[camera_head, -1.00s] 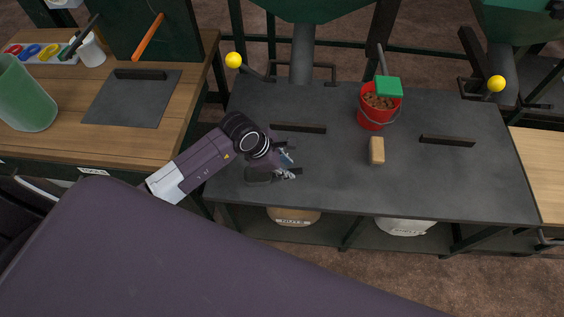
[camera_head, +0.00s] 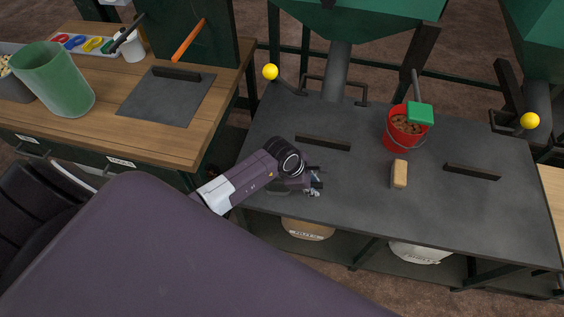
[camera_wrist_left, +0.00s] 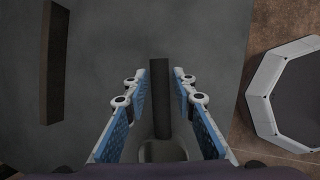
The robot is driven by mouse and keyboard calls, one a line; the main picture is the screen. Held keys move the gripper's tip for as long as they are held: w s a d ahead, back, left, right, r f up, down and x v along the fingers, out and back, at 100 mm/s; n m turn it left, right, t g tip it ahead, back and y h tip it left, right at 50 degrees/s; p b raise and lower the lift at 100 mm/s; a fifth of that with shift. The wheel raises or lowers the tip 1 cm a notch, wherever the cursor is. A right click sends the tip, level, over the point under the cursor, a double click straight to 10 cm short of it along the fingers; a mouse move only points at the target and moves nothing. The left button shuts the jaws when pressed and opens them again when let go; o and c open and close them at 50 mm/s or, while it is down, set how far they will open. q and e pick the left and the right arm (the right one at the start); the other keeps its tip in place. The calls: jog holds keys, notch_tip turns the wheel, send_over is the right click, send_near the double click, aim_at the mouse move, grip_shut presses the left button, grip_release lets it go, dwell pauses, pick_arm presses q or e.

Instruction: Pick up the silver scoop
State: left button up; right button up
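The silver scoop (camera_head: 279,191) lies on the dark grey tabletop near its front left, partly hidden by my left arm in the head view. My left gripper (camera_head: 316,182) is over it, pointing down toward the table. In the left wrist view the open fingers of my left gripper (camera_wrist_left: 160,95) stand one on each side of a dark straight handle (camera_wrist_left: 161,97), with gaps on both sides. A grey rounded part below the handle is partly cut off by my wrist. My right gripper is not in view.
A red bucket (camera_head: 397,142) of brown bits holds a green-headed tool (camera_head: 420,114). A tan block (camera_head: 399,174) and two dark bars, left (camera_head: 323,143) and right (camera_head: 472,172), are on the grey table (camera_head: 440,205). A wooden bench (camera_head: 190,140) stands left. The grey table's front middle is clear.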

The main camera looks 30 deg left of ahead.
pick_arm(q)
grip_shut()
jog(key=shift+r, duration=0.1)
notch_tip(320, 180, up, 20)
jog(key=b, duration=0.1)
dwell(0.5)
